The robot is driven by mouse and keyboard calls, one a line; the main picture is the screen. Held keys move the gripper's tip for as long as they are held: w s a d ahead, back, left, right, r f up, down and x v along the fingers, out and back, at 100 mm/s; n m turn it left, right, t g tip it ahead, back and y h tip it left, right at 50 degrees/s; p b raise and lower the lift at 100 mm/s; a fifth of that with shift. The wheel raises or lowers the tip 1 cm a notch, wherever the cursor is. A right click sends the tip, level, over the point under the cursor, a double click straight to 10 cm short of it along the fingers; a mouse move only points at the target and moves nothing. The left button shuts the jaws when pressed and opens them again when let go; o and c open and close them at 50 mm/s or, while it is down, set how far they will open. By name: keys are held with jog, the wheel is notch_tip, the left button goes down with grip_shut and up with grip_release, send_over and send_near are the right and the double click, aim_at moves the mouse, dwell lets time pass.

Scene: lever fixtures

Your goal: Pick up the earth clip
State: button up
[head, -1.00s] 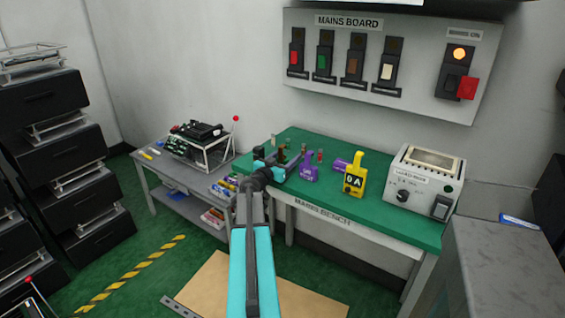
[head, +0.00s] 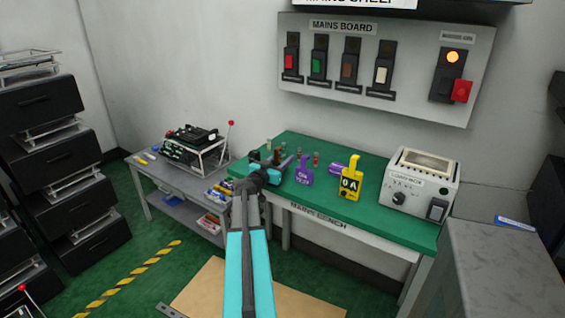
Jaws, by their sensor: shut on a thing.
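My gripper (head: 274,166) is at the left end of the green bench, shut on a small brown thing (head: 277,155) that looks like the earth clip. My arm and the fingers hide most of it. I cannot tell whether it touches the bench top. A purple tagged piece (head: 304,172) stands just right of my gripper.
The green mains bench (head: 385,216) also bears a grey instrument box (head: 421,183) and several small posts behind my gripper. A grey side table (head: 168,197) with a wire rack stands left. The mains board (head: 380,72) hangs behind. A grey cabinet (head: 490,270) stands front right.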

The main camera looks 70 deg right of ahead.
notch_tip(320, 180, up, 2)
jog(key=shift+r+b, duration=0.2)
jog(key=shift+b, duration=0.15)
jog(key=shift+a+r, duration=0.15)
jog(key=shift+a, duration=0.15)
jog(key=a+b, duration=0.1)
jog(key=a, duration=0.3)
jog(key=s+a+b, duration=0.1)
jog(key=a, duration=0.3)
jog(key=s+a+r+b, duration=0.1)
jog(key=a, duration=0.3)
jog(key=shift+s+a, duration=0.15)
jog(key=shift+s, duration=0.1)
jog(key=shift+a+r+p, duration=0.25)
jog(key=shift+r+p, duration=0.05)
jog(key=shift+p, duration=0.15)
jog(key=a+p, duration=0.1)
jog(key=p, duration=0.2)
jog(key=a+p, duration=0.1)
jog(key=p, duration=0.2)
jog(key=shift+s, duration=0.25)
jog(key=shift+a+p, duration=0.1)
jog(key=shift+p, duration=0.2)
